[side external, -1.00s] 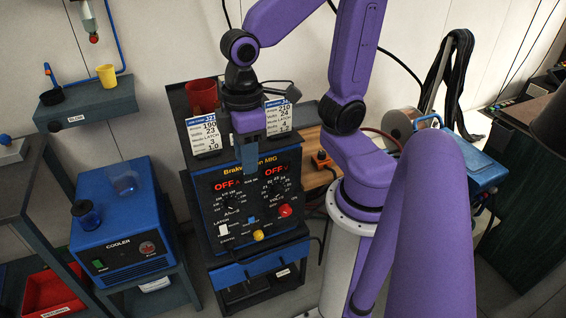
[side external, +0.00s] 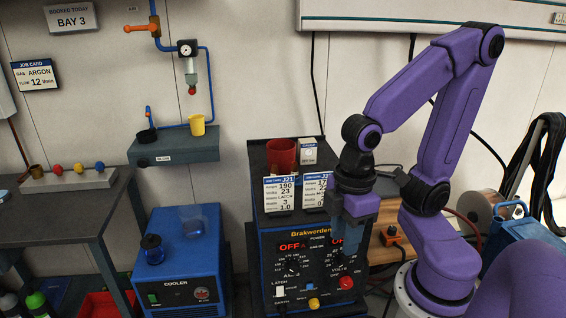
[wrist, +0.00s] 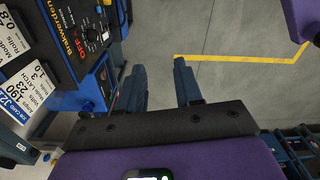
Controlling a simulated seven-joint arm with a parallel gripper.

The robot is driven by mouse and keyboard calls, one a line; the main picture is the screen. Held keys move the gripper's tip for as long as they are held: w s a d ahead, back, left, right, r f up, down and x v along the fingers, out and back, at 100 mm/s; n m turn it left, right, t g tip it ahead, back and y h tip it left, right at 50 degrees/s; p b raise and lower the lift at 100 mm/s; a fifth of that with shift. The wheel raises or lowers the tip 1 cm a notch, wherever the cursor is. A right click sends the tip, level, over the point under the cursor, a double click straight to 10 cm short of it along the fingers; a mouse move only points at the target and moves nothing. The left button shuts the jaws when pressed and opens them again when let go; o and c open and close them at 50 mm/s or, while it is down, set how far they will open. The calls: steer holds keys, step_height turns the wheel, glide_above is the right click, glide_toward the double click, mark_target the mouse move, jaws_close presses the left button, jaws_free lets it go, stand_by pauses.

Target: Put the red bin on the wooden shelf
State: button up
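A red bin (side external: 104,304) is low at the left in the side view, under the grey table and cut off by the bottom edge. A wooden surface (side external: 384,252), perhaps the wooden shelf, shows behind my arm, right of the welding machine. My gripper (side external: 348,238) points down in front of the welder's panel, far to the right of the bin. In the wrist view its two fingers (wrist: 161,88) stand apart with only bare floor between them. The red bin is not seen in the wrist view.
The welder (side external: 300,232) carries a red cup (side external: 281,155) and cards. Left of it stand the blue cooler (side external: 182,262) and the grey table (side external: 62,207). An orange-and-black object (side external: 391,236) sits on the wood. Open floor (wrist: 225,85) lies beside the welder.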

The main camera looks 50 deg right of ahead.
steer(key=w+d+r+m, duration=0.2)
steer(key=w+m, duration=0.3)
steer(key=w, duration=0.4)
steer(key=w+d+r+m, duration=0.25)
steer(key=w+m, duration=0.25)
steer(key=w, duration=0.3)
steer(key=w+d+r+m, duration=0.25)
steer(key=w+m, duration=0.25)
steer(key=w, duration=0.4)
steer(key=m, duration=1.3)
glide_above(293, 158)
steer(key=d, duration=0.1)
step_height(293, 158, down, 11)
steer(key=shift+w+r, duration=0.15)
steer(key=shift+r, duration=0.05)
steer(key=shift+a+f, duration=0.2)
steer(key=shift+f, duration=2.5)
